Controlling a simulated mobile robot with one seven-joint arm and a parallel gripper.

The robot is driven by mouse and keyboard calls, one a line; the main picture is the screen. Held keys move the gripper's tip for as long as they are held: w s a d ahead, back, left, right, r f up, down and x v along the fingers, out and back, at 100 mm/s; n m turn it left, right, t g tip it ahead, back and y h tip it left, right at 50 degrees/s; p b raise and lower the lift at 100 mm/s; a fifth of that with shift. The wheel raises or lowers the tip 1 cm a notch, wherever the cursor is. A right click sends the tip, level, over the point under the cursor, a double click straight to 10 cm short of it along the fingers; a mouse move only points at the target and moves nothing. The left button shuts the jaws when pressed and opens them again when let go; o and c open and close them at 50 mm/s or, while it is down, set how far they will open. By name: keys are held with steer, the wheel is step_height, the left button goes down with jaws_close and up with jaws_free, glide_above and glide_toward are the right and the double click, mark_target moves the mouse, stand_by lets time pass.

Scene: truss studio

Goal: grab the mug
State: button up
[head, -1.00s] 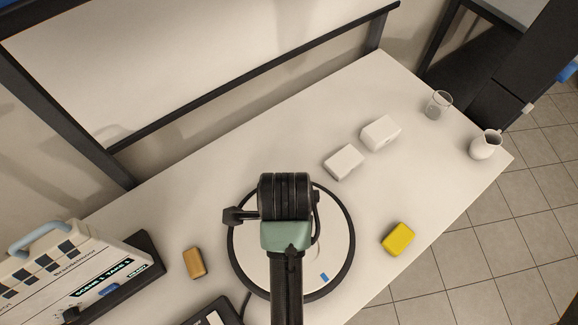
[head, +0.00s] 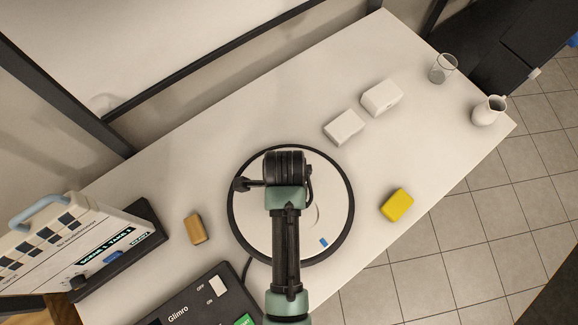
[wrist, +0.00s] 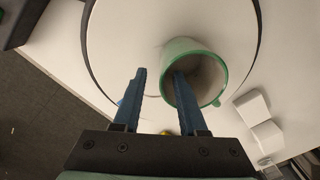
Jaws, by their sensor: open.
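My gripper (wrist: 160,74) is open with two blue fingers. The right finger overlaps the mug's opening and the left finger is outside, to the left of it, so the near wall shows between them. I cannot tell how deep the right finger reaches. In the head view my arm hides the mug and the fingertips.
On the white table are a yellow block (head: 397,205), an orange block (head: 195,229) and two white boxes (head: 345,127) (head: 382,97). A glass (head: 443,68) and a white pitcher (head: 488,111) stand far right. A clapper-like device (head: 85,245) is at left.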

steer(key=shift+w+f, duration=0.15)
steer(key=shift+f, duration=1.45)
jaws_close()
